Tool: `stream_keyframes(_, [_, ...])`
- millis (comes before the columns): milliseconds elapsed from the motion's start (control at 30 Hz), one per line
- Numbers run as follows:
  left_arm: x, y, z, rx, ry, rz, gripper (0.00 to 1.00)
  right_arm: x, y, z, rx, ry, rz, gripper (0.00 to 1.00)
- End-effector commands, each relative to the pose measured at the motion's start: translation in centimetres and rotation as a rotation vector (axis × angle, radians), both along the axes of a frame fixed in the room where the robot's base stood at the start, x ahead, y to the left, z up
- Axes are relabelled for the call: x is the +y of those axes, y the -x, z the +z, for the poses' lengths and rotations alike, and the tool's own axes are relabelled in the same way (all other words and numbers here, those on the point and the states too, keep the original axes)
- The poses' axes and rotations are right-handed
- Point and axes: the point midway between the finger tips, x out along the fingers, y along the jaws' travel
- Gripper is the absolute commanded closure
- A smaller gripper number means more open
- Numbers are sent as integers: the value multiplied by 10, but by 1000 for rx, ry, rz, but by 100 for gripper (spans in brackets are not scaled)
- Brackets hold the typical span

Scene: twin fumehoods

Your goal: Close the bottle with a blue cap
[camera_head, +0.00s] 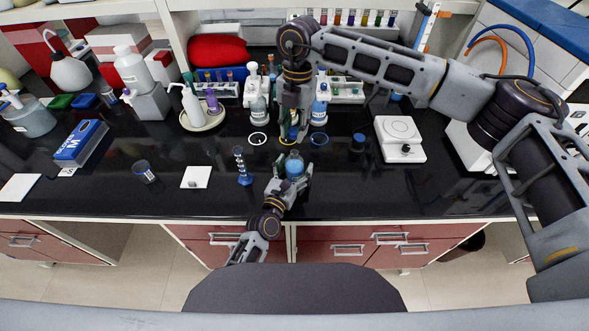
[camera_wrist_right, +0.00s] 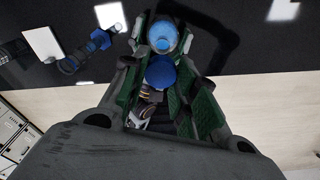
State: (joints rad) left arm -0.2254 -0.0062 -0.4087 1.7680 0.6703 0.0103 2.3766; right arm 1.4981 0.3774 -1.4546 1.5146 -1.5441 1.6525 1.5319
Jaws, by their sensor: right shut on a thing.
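A blue bottle (camera_head: 294,167) stands at the front middle of the bench. My left gripper (camera_head: 292,178) comes from the front edge with its fingers on both sides of the bottle; whether they press on it I cannot tell. My right gripper (camera_head: 291,138) reaches down from above, just behind and over the bottle. In the right wrist view, its fingers (camera_wrist_right: 163,70) are shut on a dark blue round cap (camera_wrist_right: 160,73). A light blue round shape, seemingly the bottle (camera_wrist_right: 162,38), lies just beyond it. The contact between cap and bottle neck is hidden.
A blue measuring cylinder (camera_head: 243,168) stands close left of the bottle. White, yellow and blue rings lie behind it, including a white ring (camera_head: 258,139). Wash bottles and racks line the back. A white balance (camera_head: 400,139) is at right. The front right bench is clear.

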Motion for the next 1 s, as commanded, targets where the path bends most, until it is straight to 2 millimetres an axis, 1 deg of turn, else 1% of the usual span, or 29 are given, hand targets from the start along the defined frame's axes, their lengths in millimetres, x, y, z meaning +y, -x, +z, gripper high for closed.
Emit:
stream_keyframes(33, [0, 0, 0, 0, 0, 0, 34, 0, 0, 0, 0, 0, 0, 78])
stream_keyframes(67, [0, 0, 0, 0, 0, 0, 38, 0, 0, 0, 0, 0, 0, 78])
stream_keyframes(467, [0, 0, 0, 0, 0, 0, 90, 0, 0, 0, 0, 0, 0, 78])
stream_keyframes(567, [0, 0, 0, 0, 0, 0, 90, 0, 0, -1, 0, 0, 0, 78])
stream_keyframes(667, [0, 0, 0, 0, 0, 0, 90, 0, 0, -6, 1, 1, 0, 78])
stream_keyframes(1000, [0, 0, 0, 0, 0, 0, 90, 0, 0, -36, 0, 3, -1, 78])
